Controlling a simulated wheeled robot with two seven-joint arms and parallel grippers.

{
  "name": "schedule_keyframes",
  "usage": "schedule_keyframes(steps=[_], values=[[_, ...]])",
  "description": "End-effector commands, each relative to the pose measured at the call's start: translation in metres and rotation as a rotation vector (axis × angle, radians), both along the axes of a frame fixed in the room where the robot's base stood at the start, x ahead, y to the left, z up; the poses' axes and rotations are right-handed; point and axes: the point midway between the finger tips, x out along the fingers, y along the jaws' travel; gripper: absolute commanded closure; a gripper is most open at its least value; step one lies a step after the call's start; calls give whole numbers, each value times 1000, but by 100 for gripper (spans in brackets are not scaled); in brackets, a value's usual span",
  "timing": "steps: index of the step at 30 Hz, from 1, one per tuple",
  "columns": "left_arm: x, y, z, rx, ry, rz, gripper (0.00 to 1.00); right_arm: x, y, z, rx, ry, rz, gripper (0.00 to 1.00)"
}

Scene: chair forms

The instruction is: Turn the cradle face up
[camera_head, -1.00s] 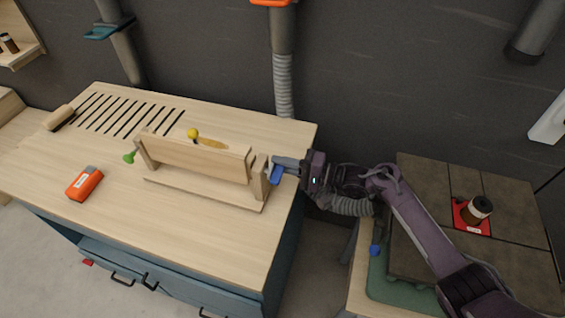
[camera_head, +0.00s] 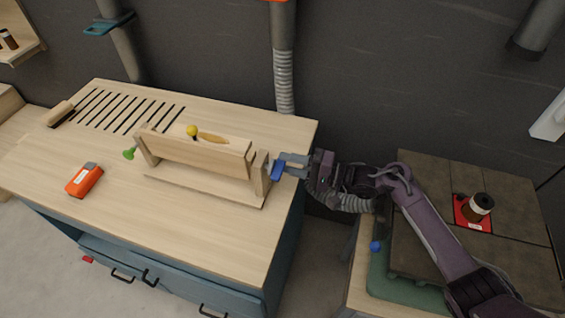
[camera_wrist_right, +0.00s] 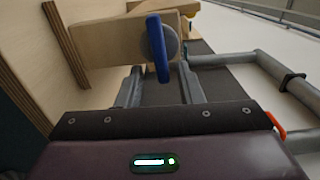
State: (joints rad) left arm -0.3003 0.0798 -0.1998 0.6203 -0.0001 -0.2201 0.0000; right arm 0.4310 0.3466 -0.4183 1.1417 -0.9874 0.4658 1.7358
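The cradle is a pale wooden panel (camera_head: 200,152) held between two upright end posts on a flat wooden base (camera_head: 205,190). Its upper side shows as a light strip with a yellow knob (camera_head: 192,131) behind. A green knob (camera_head: 128,153) is at the left end and a blue handle (camera_head: 277,171) at the right end. My right gripper (camera_head: 287,165) is at the right end beside the blue handle. In the right wrist view, its fingers (camera_wrist_right: 160,85) are apart, with the blue handle (camera_wrist_right: 158,48) upright just beyond their tips. My left gripper is out of view.
An orange device (camera_head: 84,179) lies at the workbench's front left, and a brush (camera_head: 60,113) lies by the slots. A brown jar (camera_head: 478,207) stands on a red mat on the right-hand table. The bench (camera_head: 200,235) is clear in front of the cradle.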

Motion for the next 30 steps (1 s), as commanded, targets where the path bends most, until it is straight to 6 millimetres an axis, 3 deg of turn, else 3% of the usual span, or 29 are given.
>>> schedule_keyframes(steps=[3, 9, 19, 27, 30], values=[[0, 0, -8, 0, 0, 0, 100, -8, -22, -4, -2, 0, -1, 66], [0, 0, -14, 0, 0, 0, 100, -16, -47, -3, -2, 1, 1, 66], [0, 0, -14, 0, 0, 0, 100, -18, -53, 0, -1, 0, 1, 66], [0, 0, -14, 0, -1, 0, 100, -18, -52, -1, -1, -1, 1, 99], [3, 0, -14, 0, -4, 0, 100, -19, -51, -2, -9, -9, -3, 100]])
